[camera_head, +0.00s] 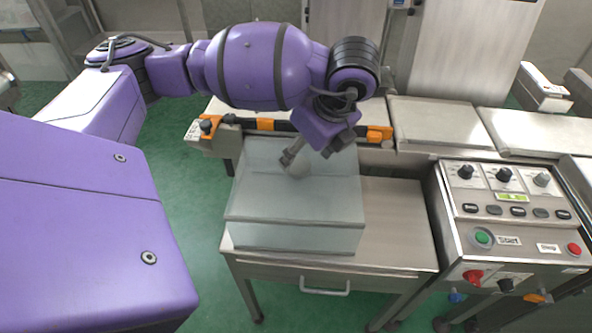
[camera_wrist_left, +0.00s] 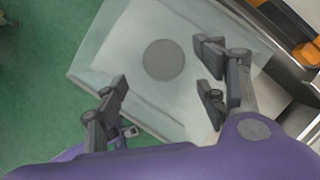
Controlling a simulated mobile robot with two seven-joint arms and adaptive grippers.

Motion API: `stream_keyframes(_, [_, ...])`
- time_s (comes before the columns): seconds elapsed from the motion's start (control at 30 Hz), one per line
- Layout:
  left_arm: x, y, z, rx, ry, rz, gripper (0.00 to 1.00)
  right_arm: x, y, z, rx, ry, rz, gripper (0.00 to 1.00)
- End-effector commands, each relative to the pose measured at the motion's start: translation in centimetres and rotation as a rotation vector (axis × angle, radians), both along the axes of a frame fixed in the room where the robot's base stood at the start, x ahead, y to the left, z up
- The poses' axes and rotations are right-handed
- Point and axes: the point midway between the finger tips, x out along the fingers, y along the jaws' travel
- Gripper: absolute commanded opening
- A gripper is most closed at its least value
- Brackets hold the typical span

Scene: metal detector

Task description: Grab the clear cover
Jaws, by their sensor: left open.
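The clear cover (camera_head: 262,222) is a see-through box standing on a metal table below the machine. Its round grey knob (camera_head: 298,165) sits on top, partly behind my left gripper. In the left wrist view the cover (camera_wrist_left: 120,40) fills the middle, and the knob (camera_wrist_left: 163,60) is a grey disc. My left gripper (camera_head: 310,154) hangs from above over the cover, close to the knob. In the left wrist view its open fingers (camera_wrist_left: 162,86) are spread wide, with the knob ahead between them. I cannot tell whether a finger touches the cover. My right gripper is not in view.
The metal table (camera_head: 405,235) has bare room to the right of the cover. A control panel (camera_head: 512,213) with knobs and buttons stands at the right. An orange and black rail (camera_head: 268,125) runs behind the cover. Green floor (camera_head: 190,190) shows at the left.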

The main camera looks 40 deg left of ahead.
Motion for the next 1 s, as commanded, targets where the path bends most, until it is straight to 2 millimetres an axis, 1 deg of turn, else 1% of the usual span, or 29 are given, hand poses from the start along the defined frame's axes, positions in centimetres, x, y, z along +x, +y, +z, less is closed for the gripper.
stream_keyframes(0.03, [-0.1, 0.3, -0.7, 0.0, 0.004, 0.001, 0.65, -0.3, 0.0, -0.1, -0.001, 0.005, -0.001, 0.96])
stream_keyframes(0.17, [0.2, 0.7, -2.0, -0.001, 0.005, 0.001, 0.65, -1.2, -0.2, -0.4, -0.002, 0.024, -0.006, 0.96])
stream_keyframes(0.23, [0.4, 1.0, -3.0, -0.002, 0.005, 0.0, 0.65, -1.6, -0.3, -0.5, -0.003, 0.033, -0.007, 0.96])
stream_keyframes(0.4, [0.6, 1.8, -5.3, -0.003, 0.006, -0.001, 0.65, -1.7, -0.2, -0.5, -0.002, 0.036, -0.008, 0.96])
stream_keyframes(0.53, [0.7, 2.0, -6.0, -0.004, 0.005, -0.003, 0.65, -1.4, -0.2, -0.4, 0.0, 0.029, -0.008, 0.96])
stream_keyframes(0.73, [0.7, 2.0, -6.1, -0.005, 0.004, -0.003, 0.65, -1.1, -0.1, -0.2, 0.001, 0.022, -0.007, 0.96])
stream_keyframes(1.0, [0.7, 2.0, -6.0, -0.005, 0.006, -0.003, 0.3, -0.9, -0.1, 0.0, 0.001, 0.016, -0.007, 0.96])
